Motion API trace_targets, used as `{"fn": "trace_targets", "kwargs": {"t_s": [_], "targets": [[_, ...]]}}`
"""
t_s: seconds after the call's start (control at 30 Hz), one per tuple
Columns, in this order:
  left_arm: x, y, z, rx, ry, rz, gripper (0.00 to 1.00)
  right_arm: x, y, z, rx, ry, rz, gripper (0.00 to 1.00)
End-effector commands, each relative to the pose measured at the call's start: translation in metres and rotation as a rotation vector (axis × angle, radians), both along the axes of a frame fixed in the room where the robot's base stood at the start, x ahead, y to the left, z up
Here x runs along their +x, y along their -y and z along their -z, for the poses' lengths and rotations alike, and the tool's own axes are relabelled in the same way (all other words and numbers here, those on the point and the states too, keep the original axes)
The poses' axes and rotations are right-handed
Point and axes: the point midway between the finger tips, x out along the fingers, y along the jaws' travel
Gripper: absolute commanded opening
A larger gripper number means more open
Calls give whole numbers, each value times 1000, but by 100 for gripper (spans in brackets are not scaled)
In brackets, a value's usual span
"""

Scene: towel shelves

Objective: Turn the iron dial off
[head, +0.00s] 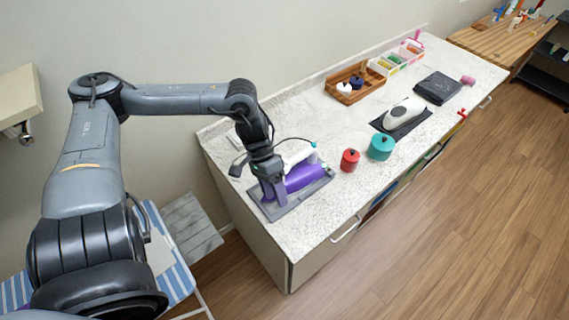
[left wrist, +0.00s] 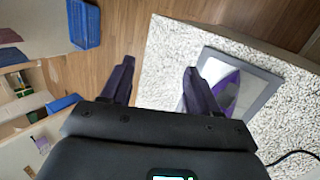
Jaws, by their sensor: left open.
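The purple and white iron (head: 308,176) sits on a grey rest (head: 318,187) at the near-left end of the counter. A small teal part (head: 313,145) shows at its far end; I cannot tell whether it is the dial. My left gripper (head: 274,195) points down at the iron's left side and hides part of it. In the left wrist view the left gripper (left wrist: 159,68) has its fingers apart with nothing between them. The iron (left wrist: 226,90) and its rest (left wrist: 262,93) lie beside and behind the right-hand finger there. My right gripper is not in view.
A red pot (head: 349,161) and a teal pot (head: 381,148) stand right of the iron. A second iron, white (head: 403,112), rests farther along the marble counter (head: 300,232). A wooden tray (head: 352,88) stands at the back. A dark cord runs near the iron.

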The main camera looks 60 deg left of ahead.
Motion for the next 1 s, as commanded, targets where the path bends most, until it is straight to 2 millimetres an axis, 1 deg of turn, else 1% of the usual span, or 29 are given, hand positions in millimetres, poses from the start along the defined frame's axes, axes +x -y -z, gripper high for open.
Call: {"fn": "trace_targets", "kwargs": {"t_s": [0.03, 0.1, 0.2, 0.3, 0.4, 0.5, 0.6, 0.7, 0.77, 0.87, 1.0], "targets": [[8, -15, -2, 60, -2, 10, 61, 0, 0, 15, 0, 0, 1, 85], [18, -33, -13, 139, -2, 24, 61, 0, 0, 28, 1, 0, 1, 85], [31, -53, -34, 248, -1, 35, 61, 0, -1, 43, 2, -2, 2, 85], [43, -68, -57, 348, 2, 39, 61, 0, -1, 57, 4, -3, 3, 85], [52, -78, -80, 438, 8, 39, 61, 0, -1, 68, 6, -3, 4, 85], [57, -82, -98, 504, 10, 35, 61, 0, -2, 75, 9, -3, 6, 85], [60, -84, -111, 545, 13, 31, 61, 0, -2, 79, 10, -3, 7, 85], [62, -85, -115, 566, 13, 30, 61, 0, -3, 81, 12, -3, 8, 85], [62, -85, -114, 571, 13, 30, 61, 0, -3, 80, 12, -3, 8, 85], [62, -85, -105, 570, 12, 31, 61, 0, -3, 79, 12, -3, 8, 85], [62, -85, -84, 569, 10, 31, 61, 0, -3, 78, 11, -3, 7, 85]]}}
